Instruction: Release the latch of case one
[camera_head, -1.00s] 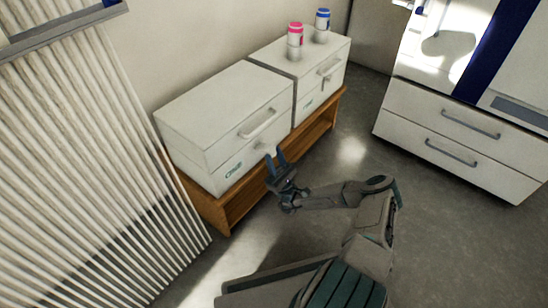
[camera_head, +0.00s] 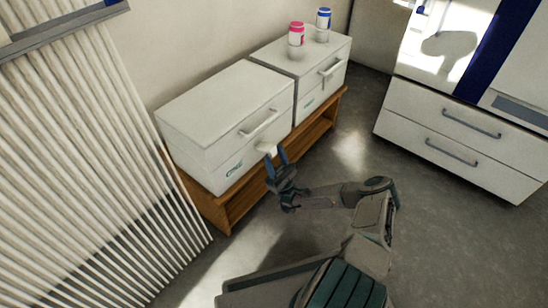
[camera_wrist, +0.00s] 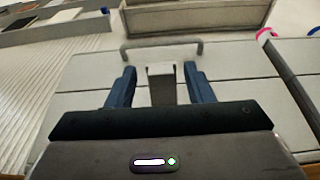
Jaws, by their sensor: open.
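Two white cases stand side by side on a wooden bench; the nearer one (camera_head: 215,120) has a long handle (camera_head: 258,123) and a green mark on its front. I cannot read which is case one. The nearer case's pale latch (camera_head: 266,147) is below the handle. In the wrist view the latch (camera_wrist: 162,85) stands between the two blue fingers, with a gap on each side. My gripper (camera_head: 276,154) is open at the front of this case; in the wrist view its fingers (camera_wrist: 160,75) point toward the handle. The lid looks closed.
A pink-capped jar (camera_head: 296,38) and a blue-capped jar (camera_head: 323,25) stand on the farther case (camera_head: 290,55). The wooden bench (camera_head: 240,197) is below. A ribbed white panel (camera_head: 90,150) is at left, a drawer cabinet (camera_head: 450,140) at right. The floor between is clear.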

